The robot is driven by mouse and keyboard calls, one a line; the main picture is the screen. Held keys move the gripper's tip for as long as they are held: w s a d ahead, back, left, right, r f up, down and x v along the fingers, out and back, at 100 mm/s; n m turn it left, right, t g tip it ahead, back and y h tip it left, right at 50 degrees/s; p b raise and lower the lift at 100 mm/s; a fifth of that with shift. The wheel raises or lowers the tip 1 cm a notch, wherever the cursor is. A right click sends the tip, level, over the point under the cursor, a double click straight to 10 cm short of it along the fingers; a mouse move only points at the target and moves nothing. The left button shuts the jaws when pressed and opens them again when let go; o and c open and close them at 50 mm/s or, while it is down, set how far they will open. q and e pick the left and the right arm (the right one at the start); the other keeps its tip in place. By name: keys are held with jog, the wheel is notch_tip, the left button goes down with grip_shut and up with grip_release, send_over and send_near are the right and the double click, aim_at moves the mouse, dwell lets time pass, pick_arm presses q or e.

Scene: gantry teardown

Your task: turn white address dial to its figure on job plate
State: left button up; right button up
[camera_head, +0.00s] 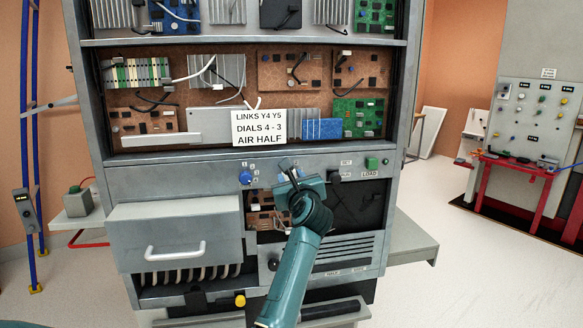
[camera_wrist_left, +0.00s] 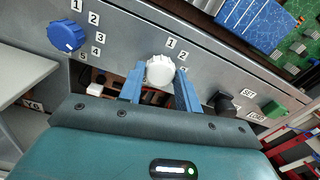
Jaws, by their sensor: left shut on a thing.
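The white address dial (camera_wrist_left: 160,70) is on the grey panel in the left wrist view, with figures 1 and 2 beside it and a third partly covered. My left gripper (camera_wrist_left: 159,84) has its two blue fingers on either side of the dial and is shut on it. In the head view my left gripper (camera_head: 287,170) covers most of the dial. I cannot tell which figure the dial points to. The job plate (camera_head: 259,127) reads "LINKS Y4 Y5, DIALS 4 - 3, AIR HALF". My right gripper is not in view.
A blue dial (camera_wrist_left: 66,36) with figures 1 to 5 sits left of the white one; it also shows in the head view (camera_head: 246,178). A black SET control (camera_wrist_left: 224,103) and a green LOAD button (camera_wrist_left: 273,108) are on the right.

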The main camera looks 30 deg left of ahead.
pick_arm(q)
jog(key=m+p, duration=0.7)
jog(key=m, duration=0.3)
jog(key=shift+f, duration=0.1)
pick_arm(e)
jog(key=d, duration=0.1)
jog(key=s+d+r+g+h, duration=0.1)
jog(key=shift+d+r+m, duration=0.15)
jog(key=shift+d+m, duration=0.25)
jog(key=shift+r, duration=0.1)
pick_arm(q)
jog(key=o, duration=1)
jog(key=shift+c, duration=0.2)
jog(key=shift+d, duration=0.1)
